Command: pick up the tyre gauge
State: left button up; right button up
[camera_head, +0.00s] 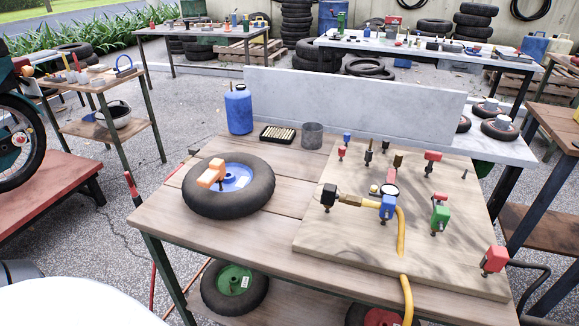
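A small gauge with a round pale dial (389,189) sits among fittings on the wooden board (330,238), on the right of the workbench. A blue block (387,208) is just below the dial and a yellow hose (401,235) runs down beside it. A black block with brass fittings (329,196) is to its left. I cannot tell how the gauge is fixed to these parts. Neither of my grippers is in view.
A blue bottle (239,112), black tray (277,136) and grey cup (312,136) stand behind. Red, green and black fittings stand around the board. Bare planks show in front.

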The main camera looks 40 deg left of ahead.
aim_at(216, 172)
jog(key=z, duration=2.1)
jog(key=k, duration=1.35)
jog(key=u, duration=1.55)
